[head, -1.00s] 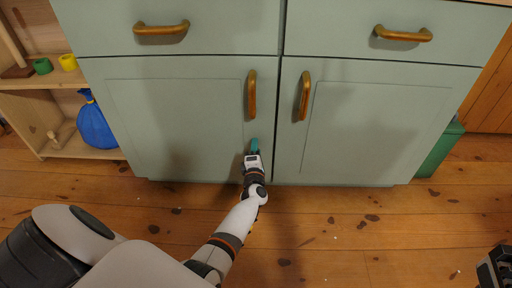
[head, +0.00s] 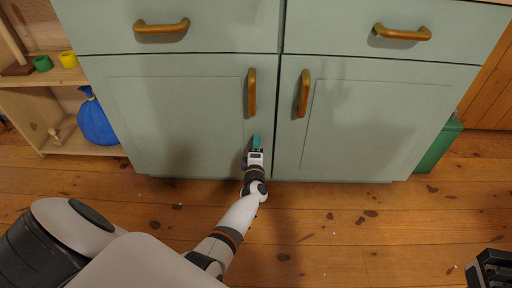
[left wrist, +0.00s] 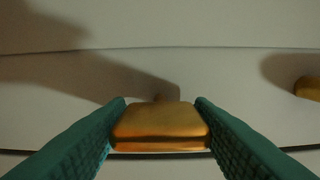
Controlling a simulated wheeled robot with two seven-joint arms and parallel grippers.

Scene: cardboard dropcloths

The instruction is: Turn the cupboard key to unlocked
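The brass-coloured key (left wrist: 160,126) shows in the left wrist view as a broad block in front of the pale green left cupboard door (head: 180,115). The teal fingers of my left gripper (left wrist: 160,118) press against its two sides. In the head view my left gripper (head: 256,143) is at the lower right of the left door, below that door's handle (head: 252,93), and hides the key. The lock behind the key is mostly hidden, so I cannot tell its state. My right gripper (head: 490,268) is partly in view at the bottom right, away from the cupboard.
The right door has a brass handle (head: 304,93) close by, and two drawers with handles are above. A shelf (head: 90,152) with a blue bag (head: 96,122) stands at the left. A green bin (head: 438,148) is at the right. The wooden floor in front is largely clear.

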